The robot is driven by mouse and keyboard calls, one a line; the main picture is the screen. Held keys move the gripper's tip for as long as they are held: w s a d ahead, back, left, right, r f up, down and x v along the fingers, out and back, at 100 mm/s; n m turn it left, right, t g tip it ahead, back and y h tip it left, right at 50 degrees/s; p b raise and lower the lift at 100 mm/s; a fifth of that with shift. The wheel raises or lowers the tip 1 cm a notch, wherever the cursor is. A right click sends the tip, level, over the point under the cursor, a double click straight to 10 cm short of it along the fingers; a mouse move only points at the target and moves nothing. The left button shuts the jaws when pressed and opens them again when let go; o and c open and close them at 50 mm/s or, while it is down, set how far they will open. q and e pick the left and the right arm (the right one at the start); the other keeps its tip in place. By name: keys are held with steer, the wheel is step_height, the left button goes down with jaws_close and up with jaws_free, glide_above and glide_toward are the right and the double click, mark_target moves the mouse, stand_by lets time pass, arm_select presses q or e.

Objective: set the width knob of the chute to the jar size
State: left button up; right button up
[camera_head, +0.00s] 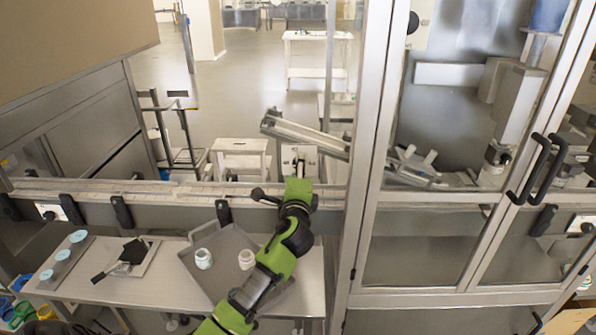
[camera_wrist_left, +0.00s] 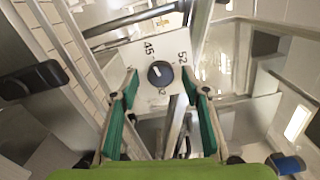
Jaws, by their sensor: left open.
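The chute (camera_head: 312,135) is a sloping metal channel behind the front frame. Its white dial plate (camera_wrist_left: 130,60) shows "45" at upper left, "52" at upper right and a partly hidden number below. The dark round width knob (camera_wrist_left: 160,74) sits in the middle with a short white mark, which seems to lean toward 45. My left gripper (camera_wrist_left: 158,80) is open, its green fingers on either side of the knob in view; I cannot tell whether they touch it. It also reaches the plate in the head view (camera_head: 298,168). My right gripper is out of view.
A grey tray (camera_head: 215,286) on the front table holds two pale jars, one at left (camera_head: 203,258) and one at right (camera_head: 246,259). A holder with several blue-topped items (camera_head: 62,255) lies at left. A metal-framed door with a dark handle (camera_head: 531,170) stands at right.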

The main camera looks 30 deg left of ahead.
arm_select(q)
steer(key=v, duration=1.2)
steer(key=shift+s+f, duration=0.1)
